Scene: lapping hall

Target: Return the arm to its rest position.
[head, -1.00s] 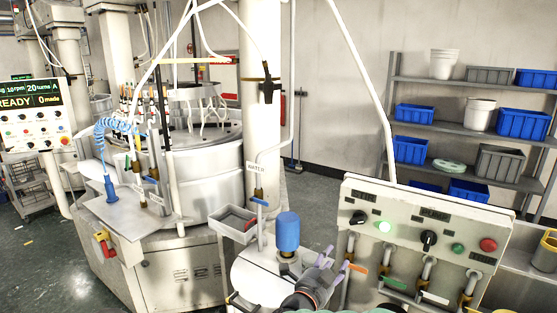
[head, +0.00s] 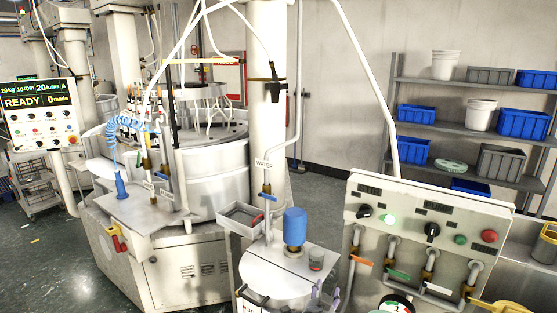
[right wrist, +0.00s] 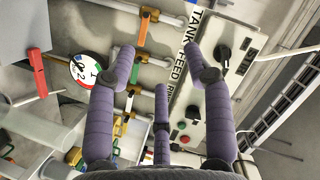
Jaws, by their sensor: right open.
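My right gripper (head: 326,298) shows only as purple fingertips at the bottom edge of the head view, in front of the white tank stand. In the right wrist view its purple fingers (right wrist: 155,72) are spread apart with nothing between them. They point toward the control panel (right wrist: 215,75) lettered "TANK FEED". The rest of my right arm is hidden below the head view. My left gripper is not in view.
The control panel (head: 420,222) with pipes and levers is close on the right. A grey tray (head: 240,222) sits left. Shelves (head: 470,135) stand behind.

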